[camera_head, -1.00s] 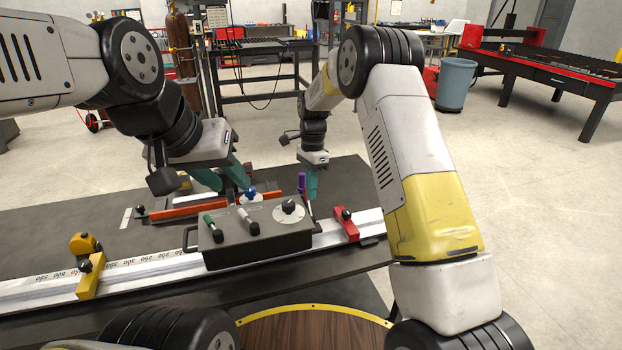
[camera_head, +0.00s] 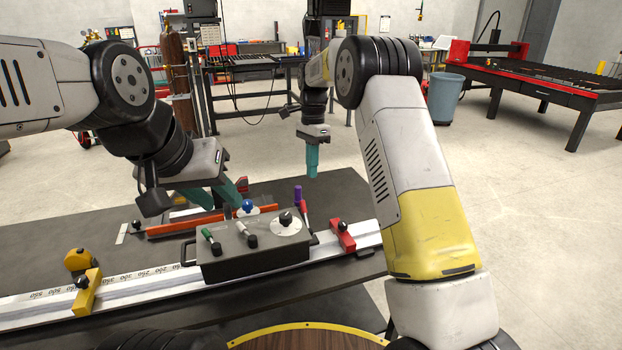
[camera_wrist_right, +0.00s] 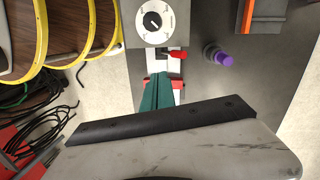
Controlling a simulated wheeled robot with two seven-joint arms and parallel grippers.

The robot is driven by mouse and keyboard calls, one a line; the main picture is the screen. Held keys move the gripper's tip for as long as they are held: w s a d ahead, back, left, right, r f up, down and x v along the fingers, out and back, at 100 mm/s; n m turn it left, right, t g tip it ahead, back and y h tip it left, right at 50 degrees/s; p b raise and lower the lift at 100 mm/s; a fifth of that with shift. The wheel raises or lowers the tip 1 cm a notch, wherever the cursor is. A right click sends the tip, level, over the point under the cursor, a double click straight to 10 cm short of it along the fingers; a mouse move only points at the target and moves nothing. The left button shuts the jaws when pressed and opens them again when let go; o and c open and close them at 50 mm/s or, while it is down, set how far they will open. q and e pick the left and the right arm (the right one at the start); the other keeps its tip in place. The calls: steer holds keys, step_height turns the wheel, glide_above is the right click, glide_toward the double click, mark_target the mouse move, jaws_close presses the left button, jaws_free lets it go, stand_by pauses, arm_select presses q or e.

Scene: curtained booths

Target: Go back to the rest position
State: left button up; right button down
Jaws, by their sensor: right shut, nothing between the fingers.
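My left gripper (camera_head: 222,198) hangs at the left over the black table, just behind the grey control box (camera_head: 255,262). Its two teal fingers are spread apart, with nothing seen between them. My right gripper (camera_head: 312,176) points down, its teal fingers together and empty, above the table behind the box's right end. In the right wrist view its teal fingers (camera_wrist_right: 157,92) show closed. A purple-topped peg (camera_head: 298,192) stands upright behind the box, apart from the right fingers. A red-handled lever (camera_head: 304,208) is at the box's right end.
The box carries a green lever (camera_head: 208,234), a white lever, a blue knob (camera_head: 248,206) and a black dial (camera_head: 286,219). A scale rail (camera_head: 140,285) with a yellow stop (camera_head: 87,292) and red stop (camera_head: 342,236) crosses the table (camera_head: 345,190). Open floor lies right.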

steer(key=shift+w+r, duration=0.1)
steer(key=shift+r, duration=0.3)
